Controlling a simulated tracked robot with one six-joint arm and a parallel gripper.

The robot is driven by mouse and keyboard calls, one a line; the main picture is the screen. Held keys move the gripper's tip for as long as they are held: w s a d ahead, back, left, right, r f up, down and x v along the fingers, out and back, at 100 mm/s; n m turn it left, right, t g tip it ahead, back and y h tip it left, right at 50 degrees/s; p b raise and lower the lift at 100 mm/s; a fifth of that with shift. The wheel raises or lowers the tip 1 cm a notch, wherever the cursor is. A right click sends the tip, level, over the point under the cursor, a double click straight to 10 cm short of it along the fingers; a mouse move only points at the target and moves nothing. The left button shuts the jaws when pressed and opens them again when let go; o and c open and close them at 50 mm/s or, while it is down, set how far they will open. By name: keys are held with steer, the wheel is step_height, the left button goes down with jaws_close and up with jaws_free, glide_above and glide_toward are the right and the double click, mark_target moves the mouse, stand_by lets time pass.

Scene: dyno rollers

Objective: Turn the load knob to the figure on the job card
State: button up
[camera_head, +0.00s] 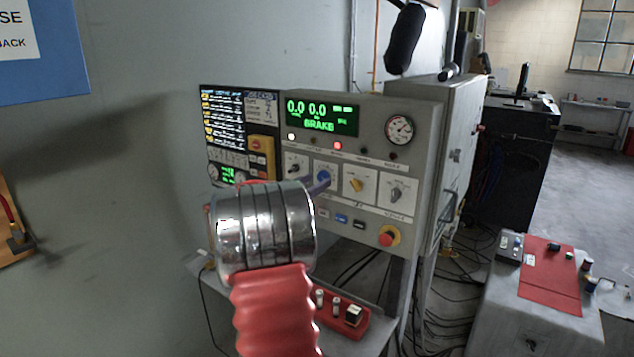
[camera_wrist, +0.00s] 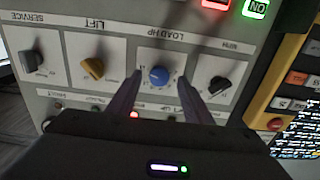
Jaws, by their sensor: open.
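The blue load knob (camera_wrist: 159,76) sits on a white plate marked LOAD HP, upside down in the wrist view. In the head view the knob (camera_head: 323,176) is on the grey console, partly behind my arm. My gripper (camera_wrist: 161,84) is open, with one dark finger on each side of the knob. Gaps show between the fingers and the knob; contact cannot be told. In the head view a finger of my gripper (camera_head: 318,186) shows by the knob. A small grey printed card (camera_head: 262,108) left of the display may be the job card; its figure is too small to read.
The MPH knob (camera_wrist: 219,86) and yellow LIFT knob (camera_wrist: 93,68) flank the load knob closely. The green display (camera_head: 320,116) reads 0.0 0.0 and BRAKE. A red stop button (camera_head: 388,238) is below right.

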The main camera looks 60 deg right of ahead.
steer(key=shift+s+d, duration=0.15)
steer(key=shift+d, duration=0.85)
steer(key=shift+c, duration=0.7)
